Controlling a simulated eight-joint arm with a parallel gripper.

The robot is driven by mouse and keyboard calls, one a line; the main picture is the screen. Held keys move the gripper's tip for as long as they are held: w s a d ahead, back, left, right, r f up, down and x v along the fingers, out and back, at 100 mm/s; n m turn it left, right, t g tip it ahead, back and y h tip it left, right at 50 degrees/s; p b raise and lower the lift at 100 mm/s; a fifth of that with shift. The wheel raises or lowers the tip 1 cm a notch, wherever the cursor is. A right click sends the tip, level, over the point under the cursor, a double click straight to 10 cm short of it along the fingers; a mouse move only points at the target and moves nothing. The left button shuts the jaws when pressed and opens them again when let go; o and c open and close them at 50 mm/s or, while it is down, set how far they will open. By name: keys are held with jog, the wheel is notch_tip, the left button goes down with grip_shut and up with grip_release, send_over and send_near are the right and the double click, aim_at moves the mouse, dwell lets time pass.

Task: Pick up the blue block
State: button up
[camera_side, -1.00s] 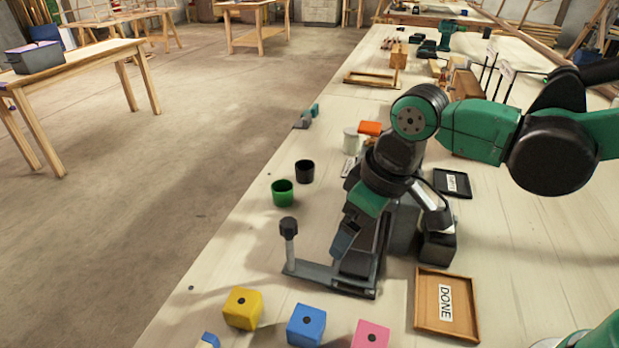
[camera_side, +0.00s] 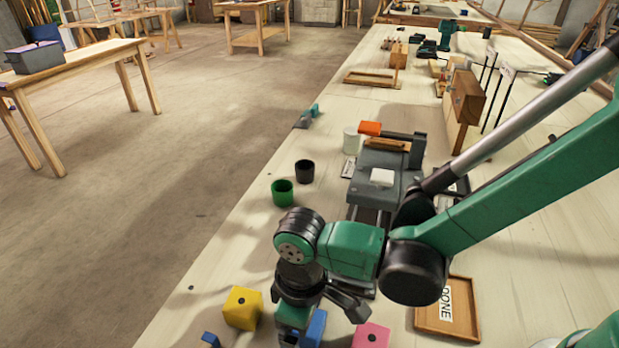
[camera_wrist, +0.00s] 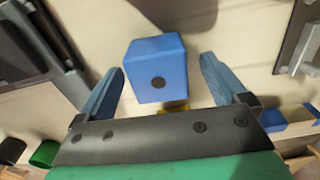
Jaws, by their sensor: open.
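The blue block (camera_wrist: 156,68) has a dark dot on its face and sits between the two spread fingers of my gripper (camera_wrist: 161,75) in the wrist view. Gaps show between the block and both fingers. In the side view my gripper (camera_side: 299,333) points down at the near end of the bench. It hides much of the blue block (camera_side: 316,326) there. My gripper is open and holds nothing. Whether the fingertips are level with the block is hard to tell.
A yellow block (camera_side: 242,307) stands close on the left and a pink block (camera_side: 371,337) on the right. A DONE tray (camera_side: 467,311) lies further right. A green cup (camera_side: 283,193) and a black cup (camera_side: 305,172) stand behind, beside a grey fixture (camera_side: 376,163).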

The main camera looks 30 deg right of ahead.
jog(key=shift+c, duration=0.2)
jog(key=c, duration=1.3)
